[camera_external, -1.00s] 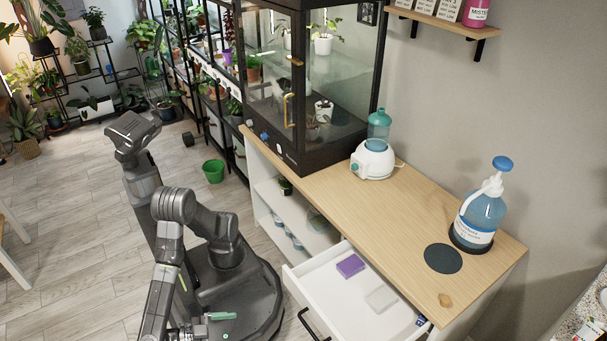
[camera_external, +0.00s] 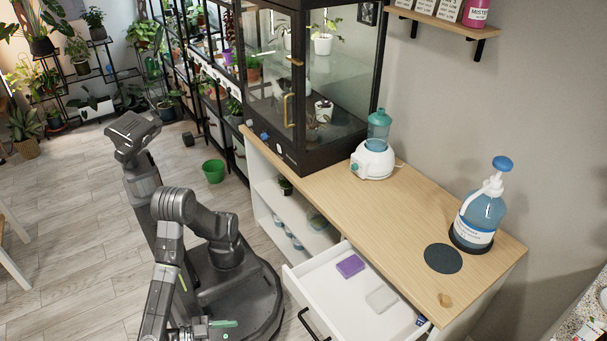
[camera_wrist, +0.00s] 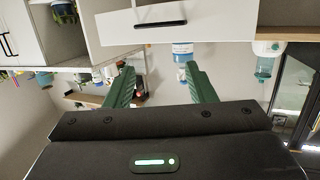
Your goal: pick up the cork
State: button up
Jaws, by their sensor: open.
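The cork (camera_external: 445,300) is a small tan-brown piece near the front right end of the wooden countertop (camera_external: 395,215). It stands out only a little from the wood. I cannot make it out in the wrist view. My gripper (camera_wrist: 162,84) shows two green fingers spread apart with nothing between them. In the external view a green finger (camera_external: 222,323) shows low at the bottom, in front of my base. My gripper is well left of the cork and apart from the counter.
An open white drawer (camera_external: 300,282) juts out below the counter, holding a purple block (camera_external: 350,266) and a pale block (camera_external: 381,299). A dark round mat (camera_external: 443,258), a blue pump bottle (camera_external: 481,215) and a white device (camera_external: 372,161) stand on the counter. A green bucket (camera_external: 213,171) is on the floor.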

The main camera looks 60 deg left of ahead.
notch_tip(320, 180, up, 16)
jog(key=w+d+f+m+g+y+p, duration=0.1)
jog(key=w+d+f+m+g+p, duration=0.1)
jog(key=d+f+m+g+p, duration=0.8)
jog(key=w+d+f+m+g+h+b, duration=0.1)
jog(key=w+d+f+g, duration=0.1)
jog(key=d+g, duration=0.35)
jog(key=w+d+r+n+t+h+p, duration=0.1)
jog(key=w+d+r+h+p, duration=0.25)
jog(key=w, duration=0.55)
jog(key=w+d+r+n+t+h, duration=0.1)
jog(key=w+d+r+h, duration=0.1)
jog(key=w+d+r, duration=0.35)
jog(key=w+a+r+n+t+y+p, duration=0.1)
jog(key=w+a+t, duration=0.15)
jog(key=w, duration=0.75)
jog(key=w+a+r+n+t+p, duration=0.1)
jog(key=w+a+n+t, duration=0.15)
jog(key=w, duration=0.75)
jog(key=w+a+r+n+t+y+p, duration=0.1)
jog(key=w+t, duration=0.3)
jog(key=w, duration=0.5)
send_near(441, 300)
jog(key=shift+m+g+h, duration=0.25)
jog(key=shift+g, duration=0.2)
jog(key=x, duration=0.5)
jog(key=b+x, duration=0.1)
jog(key=x, duration=0.4)
jog(key=shift+w+a+r, duration=0.2)
jog(key=shift+w, duration=0.05)
